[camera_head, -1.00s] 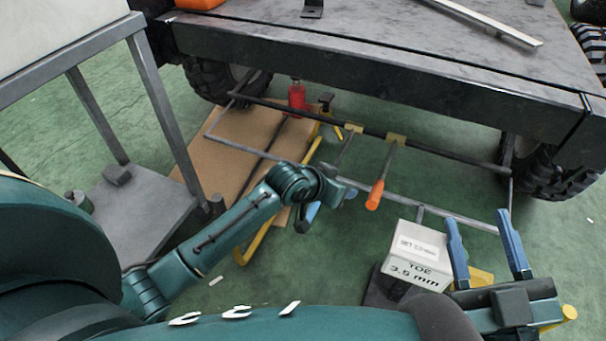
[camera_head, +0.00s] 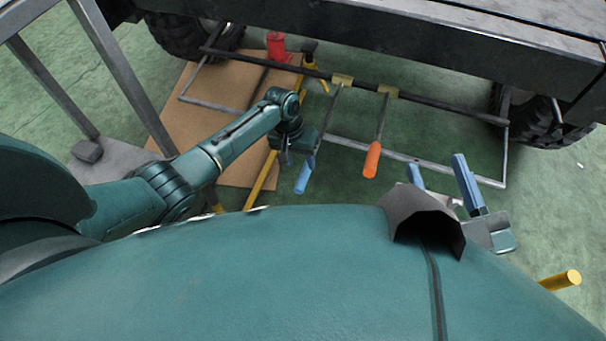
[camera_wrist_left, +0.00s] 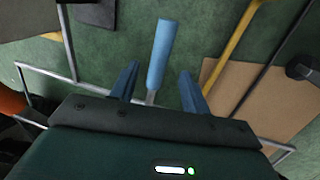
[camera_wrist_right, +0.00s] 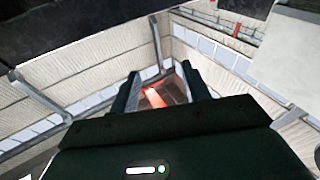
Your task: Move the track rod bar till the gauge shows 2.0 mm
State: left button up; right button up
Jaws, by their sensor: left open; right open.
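My left gripper (camera_head: 297,160) is open near the blue handle. In the left wrist view the blue handle (camera_wrist_left: 160,55) is between and beyond the open fingers (camera_wrist_left: 158,85), with no grip visible. My right gripper (camera_head: 437,162) is open and empty, right of the orange handle. The gauge box is hidden now.
The chassis beam (camera_head: 400,55) crosses overhead, with wheels (camera_head: 540,115) at both sides. A grey frame rail (camera_head: 430,168) lies below the bar. A red jack (camera_head: 277,46) stands by a brown board (camera_head: 225,85). A grey stand (camera_head: 110,70) is at left.

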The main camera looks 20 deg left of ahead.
pick_arm(q)
jog(key=f, duration=0.1)
jog(key=f+b, duration=0.1)
jog(key=f, duration=0.1)
jog(key=f+b, duration=0.1)
jog(key=shift+d+f, duration=0.25)
jog(key=shift+d, duration=0.15)
jog(key=shift+d+f, duration=0.1)
jog(key=shift+f, duration=0.25)
pick_arm(e)
jog(key=shift+w+r+n+t+y, duration=0.2)
jog(key=shift+r+y, duration=0.15)
jog(key=shift+r, duration=0.05)
jog(key=shift+w+r+n+t+y, duration=0.15)
jog(key=shift+r+n+t+y, duration=0.05)
jog(key=shift+r+y, duration=0.2)
pick_arm(q)
jog(key=shift+c, duration=0.6)
grip_shut()
